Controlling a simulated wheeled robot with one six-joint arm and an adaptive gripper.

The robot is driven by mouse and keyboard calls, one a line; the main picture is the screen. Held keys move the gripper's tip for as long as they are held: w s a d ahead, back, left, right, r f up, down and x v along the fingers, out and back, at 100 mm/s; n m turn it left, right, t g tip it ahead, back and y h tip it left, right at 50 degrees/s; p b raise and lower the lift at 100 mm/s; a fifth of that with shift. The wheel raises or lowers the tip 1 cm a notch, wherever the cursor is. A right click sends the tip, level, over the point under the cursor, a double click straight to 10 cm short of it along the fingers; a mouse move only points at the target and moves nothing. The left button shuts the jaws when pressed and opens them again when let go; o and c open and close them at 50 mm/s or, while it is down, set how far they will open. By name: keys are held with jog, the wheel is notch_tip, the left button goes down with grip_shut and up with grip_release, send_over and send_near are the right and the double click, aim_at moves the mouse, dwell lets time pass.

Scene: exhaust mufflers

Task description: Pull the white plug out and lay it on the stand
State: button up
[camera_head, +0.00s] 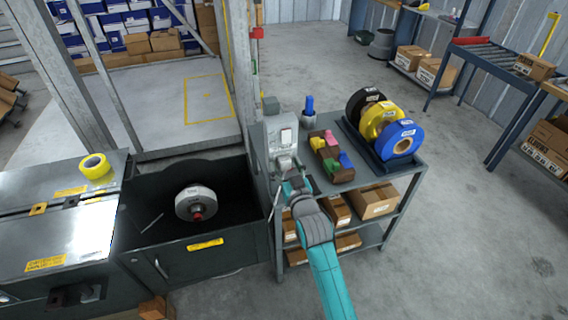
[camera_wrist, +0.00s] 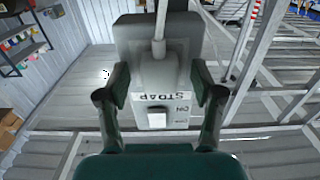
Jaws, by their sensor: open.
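In the wrist view a pale grey-white plug-like body (camera_wrist: 157,78) has a cable (camera_wrist: 159,22) running up from it, a printed label and a light switch marked ON. It sits against a darker grey block (camera_wrist: 128,40). My gripper (camera_wrist: 160,84) is open, with one dark green finger on each side of the pale body; I cannot tell whether they touch it. In the head view my gripper (camera_head: 284,166) is at the front of a pale box (camera_head: 284,130) at the left end of the grey stand (camera_head: 352,182). The plug is not clear there.
The stand also bears a bin of coloured blocks (camera_head: 331,156), a blue-topped item (camera_head: 309,107) and yellow, blue and black rolls (camera_head: 398,140). Cardboard boxes (camera_head: 374,200) fill its shelves. A dark open bin (camera_head: 150,185) holding a round grey part (camera_head: 194,204) stands left.

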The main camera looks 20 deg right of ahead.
dwell(0.8)
grip_shut()
jog(key=shift+s, duration=0.15)
jog(key=shift+s, duration=2.85)
